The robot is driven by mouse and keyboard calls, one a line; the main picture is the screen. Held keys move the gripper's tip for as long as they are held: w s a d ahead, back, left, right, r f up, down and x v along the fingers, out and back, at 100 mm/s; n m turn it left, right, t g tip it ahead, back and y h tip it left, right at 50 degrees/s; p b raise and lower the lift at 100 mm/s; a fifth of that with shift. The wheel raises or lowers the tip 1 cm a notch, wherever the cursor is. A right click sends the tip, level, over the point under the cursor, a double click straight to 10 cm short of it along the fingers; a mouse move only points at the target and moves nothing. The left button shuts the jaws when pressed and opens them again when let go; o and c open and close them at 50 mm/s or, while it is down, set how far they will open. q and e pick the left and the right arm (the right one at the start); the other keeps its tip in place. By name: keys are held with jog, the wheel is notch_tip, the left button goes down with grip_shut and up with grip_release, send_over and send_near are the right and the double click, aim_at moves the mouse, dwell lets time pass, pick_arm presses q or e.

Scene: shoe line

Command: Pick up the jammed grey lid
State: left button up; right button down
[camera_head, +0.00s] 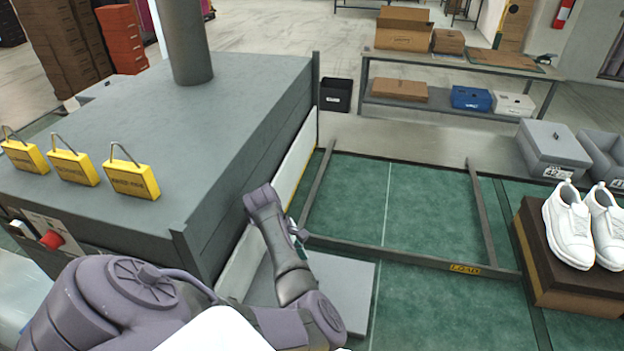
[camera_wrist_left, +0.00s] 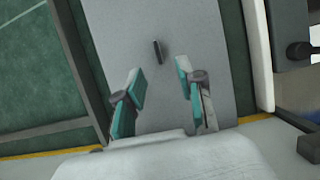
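The grey lid (camera_head: 345,292) is a flat grey panel beside the machine's right side, partly hidden behind my left arm in the head view. In the left wrist view the lid (camera_wrist_left: 150,22) fills the middle, with a small dark handle or slot (camera_wrist_left: 157,52) on it. My left gripper (camera_wrist_left: 159,72) is open, its teal-padded fingers apart over the lid with the dark piece just beyond and between the tips. Nothing is seen between the fingers. Whether they touch the lid cannot be told. My right gripper is in neither view.
A large grey machine (camera_head: 200,130) with yellow padlocks (camera_head: 130,178) stands at left. A dark frame marked LOAD (camera_head: 465,268) lies on the green surface (camera_head: 360,200). White shoes (camera_head: 570,228) sit on a brown box (camera_head: 570,285) at right. Grey lidded box (camera_head: 555,150) stands behind.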

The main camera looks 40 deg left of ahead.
pick_arm(q)
jog(key=x, duration=0.2)
jog(key=shift+f, duration=0.3)
jog(key=shift+w+d+f, duration=0.15)
jog(key=shift+w+f, duration=0.1)
jog(key=shift+f, duration=0.3)
jog(key=p+x, duration=0.1)
jog(key=x, duration=0.3)
jog(key=shift+w+d+f, duration=0.1)
jog(key=shift+d+f, duration=0.05)
jog(key=shift+f, duration=0.15)
jog(key=c, duration=0.7)
grip_shut()
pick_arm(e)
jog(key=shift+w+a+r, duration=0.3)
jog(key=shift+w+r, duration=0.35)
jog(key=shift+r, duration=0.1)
